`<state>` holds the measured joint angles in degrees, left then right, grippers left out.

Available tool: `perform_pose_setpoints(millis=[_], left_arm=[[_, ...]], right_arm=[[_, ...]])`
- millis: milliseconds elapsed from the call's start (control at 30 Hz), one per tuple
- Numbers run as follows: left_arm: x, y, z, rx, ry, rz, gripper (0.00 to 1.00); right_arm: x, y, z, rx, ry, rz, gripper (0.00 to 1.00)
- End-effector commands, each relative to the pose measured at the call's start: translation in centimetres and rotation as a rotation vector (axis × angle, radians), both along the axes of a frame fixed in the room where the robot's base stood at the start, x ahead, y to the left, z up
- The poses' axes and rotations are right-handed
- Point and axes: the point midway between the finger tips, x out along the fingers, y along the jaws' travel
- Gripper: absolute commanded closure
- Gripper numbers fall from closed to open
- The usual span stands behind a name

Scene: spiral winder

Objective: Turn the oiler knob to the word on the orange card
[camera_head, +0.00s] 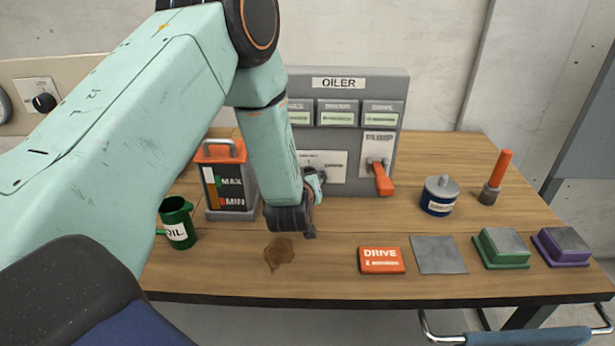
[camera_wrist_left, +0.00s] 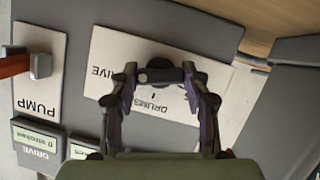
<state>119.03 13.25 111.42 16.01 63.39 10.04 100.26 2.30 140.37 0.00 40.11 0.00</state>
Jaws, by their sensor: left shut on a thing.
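The grey oiler box (camera_head: 397,120) stands at the back of the table under a sign reading OILER. The orange card (camera_head: 380,260) lies near the front edge and reads DRIVE, with a smaller line below it. My left gripper (camera_head: 316,184) is at the lower front of the box, and my arm hides part of it. In the left wrist view my left gripper (camera_wrist_left: 160,76) is shut on the dark oiler knob (camera_wrist_left: 162,68). The white plate (camera_wrist_left: 110,58) around it shows the upside-down words DRIVE and DRUMS. The knob's pointer is hard to read. My right gripper is not in view.
The orange pump lever (camera_head: 381,178) hangs beside the knob. A MAX/MIN oil can (camera_head: 228,180) and a green OIL mug (camera_head: 177,222) stand left. A blue tin (camera_head: 438,196), an orange-handled tool (camera_head: 497,178), and green (camera_head: 500,248) and purple (camera_head: 561,246) blocks are right.

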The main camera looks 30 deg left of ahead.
Motion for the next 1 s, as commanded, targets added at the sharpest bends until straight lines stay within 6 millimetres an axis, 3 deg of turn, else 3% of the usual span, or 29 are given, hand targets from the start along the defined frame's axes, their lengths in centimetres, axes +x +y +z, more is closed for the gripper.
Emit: perform_pose_setpoints(millis=[367,400,633,1000], left_arm=[[0.01,0.0,-0.01,0.007,0.002,-0.001,0.85],[0.01,0.0,-0.01,0.006,0.002,-0.001,0.5],[0.01,0.0,-0.01,0.005,0.002,-0.001,0.3],[-0.26,-0.15,0.14,0.004,0.001,-0.001,0.3]], right_arm=[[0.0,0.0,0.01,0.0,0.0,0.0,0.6],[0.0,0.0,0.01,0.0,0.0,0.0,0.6],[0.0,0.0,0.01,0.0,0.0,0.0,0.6],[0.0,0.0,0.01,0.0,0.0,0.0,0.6]])
